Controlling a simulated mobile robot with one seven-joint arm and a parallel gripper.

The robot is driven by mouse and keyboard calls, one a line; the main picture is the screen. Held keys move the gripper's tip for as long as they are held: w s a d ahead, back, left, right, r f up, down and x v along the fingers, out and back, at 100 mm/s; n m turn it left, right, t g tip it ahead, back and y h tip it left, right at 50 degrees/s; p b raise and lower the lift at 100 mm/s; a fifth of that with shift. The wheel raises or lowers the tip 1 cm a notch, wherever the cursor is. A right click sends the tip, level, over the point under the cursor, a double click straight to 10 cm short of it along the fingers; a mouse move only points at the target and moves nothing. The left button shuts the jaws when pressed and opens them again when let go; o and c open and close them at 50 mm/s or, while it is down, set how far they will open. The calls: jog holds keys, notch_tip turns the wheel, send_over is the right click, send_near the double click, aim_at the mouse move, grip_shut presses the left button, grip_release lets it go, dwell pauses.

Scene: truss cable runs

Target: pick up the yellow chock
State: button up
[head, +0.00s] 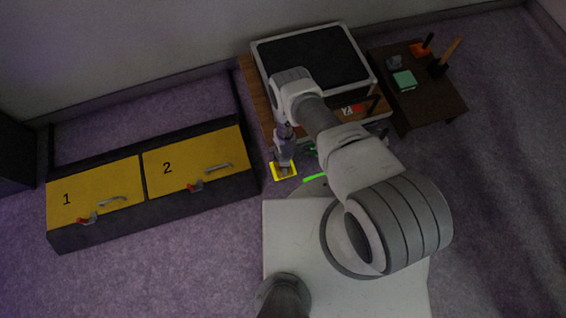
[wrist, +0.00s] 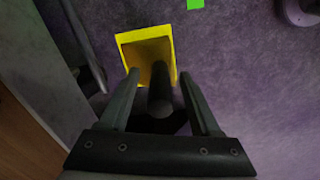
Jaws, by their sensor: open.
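The yellow chock (wrist: 147,48) is at the top centre of the wrist view, with a bright yellow rim and a darker yellow-brown middle. A dark rounded post (wrist: 160,92) stands between the fingers in front of it; I cannot tell whether it is part of the chock. In the head view the chock (head: 283,177) shows as a yellow patch on the floor, partly hidden by my gripper. My gripper (head: 284,163) points down over it. In the wrist view the gripper (wrist: 160,85) is open, its fingers either side of the post, with no clear contact.
A bench with a black panel (head: 312,55) stands close behind the gripper. A low chest with yellow fronts (head: 100,190) marked 1 and 2, with handles, is at left. A dark side table (head: 425,100) holds small items. A green strip (head: 315,178) lies right of the chock.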

grip_shut()
dwell(1.3)
